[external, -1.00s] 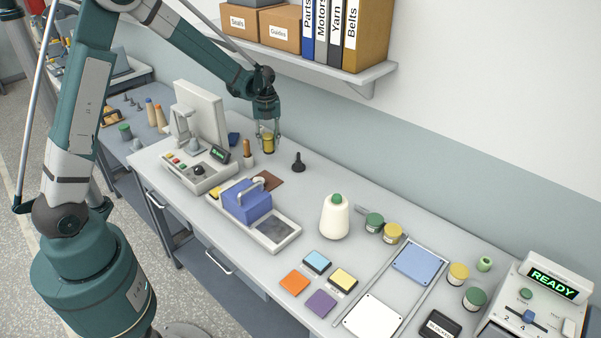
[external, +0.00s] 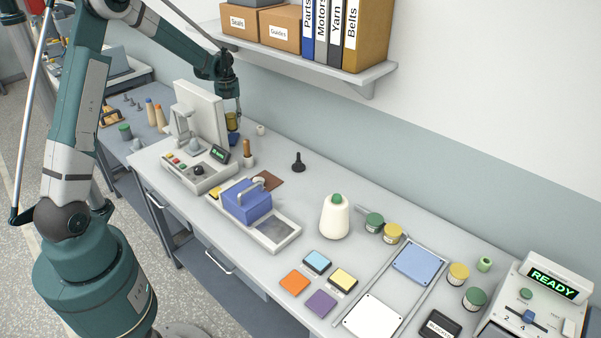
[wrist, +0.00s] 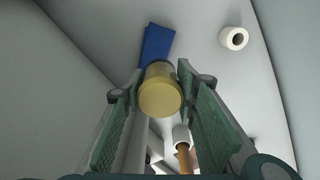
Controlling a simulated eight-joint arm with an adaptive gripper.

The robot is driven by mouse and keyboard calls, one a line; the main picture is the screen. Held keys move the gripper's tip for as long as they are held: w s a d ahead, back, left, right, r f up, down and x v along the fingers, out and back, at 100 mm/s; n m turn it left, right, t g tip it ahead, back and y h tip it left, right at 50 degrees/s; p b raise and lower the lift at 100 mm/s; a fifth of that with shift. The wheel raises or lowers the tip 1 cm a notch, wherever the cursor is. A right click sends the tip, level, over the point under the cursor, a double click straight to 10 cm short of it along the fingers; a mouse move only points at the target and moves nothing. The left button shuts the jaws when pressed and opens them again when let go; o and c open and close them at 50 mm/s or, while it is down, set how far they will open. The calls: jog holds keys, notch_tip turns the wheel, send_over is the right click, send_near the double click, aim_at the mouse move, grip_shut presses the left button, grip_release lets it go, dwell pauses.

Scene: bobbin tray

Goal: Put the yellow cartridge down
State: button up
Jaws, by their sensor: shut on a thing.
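The yellow cartridge (wrist: 160,98) is between the two fingers of my gripper (wrist: 158,82) in the wrist view, with its round yellow end facing the camera. I cannot tell whether the cartridge touches the bench.
A blue flat piece (wrist: 157,42) lies just beyond the cartridge. A white ring-shaped spool (wrist: 233,38) stands to its right, also seen externally (external: 261,129). A brown-handled tool (external: 247,150) stands nearby in front.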

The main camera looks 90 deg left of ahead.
jog(key=shift+s+a, duration=0.3)
jog(key=shift+s, duration=0.15)
jog(key=shift+w+d+f+p, duration=0.35)
jog(key=shift+w+d, duration=0.9)
jog(key=shift+w, duration=1.5)
jog(key=shift+w+d+f+p, duration=0.1)
jog(key=shift+w+d+f, duration=0.3)
jog(key=shift+w+d, duration=1.65)
jog(key=shift+w+d+f+p, duration=0.25)
jog(key=shift+w+d+f, duration=0.2)
jog(key=shift+w, duration=3)
jog(key=shift+f, duration=2.3)
jog(key=shift+f, duration=0.15)
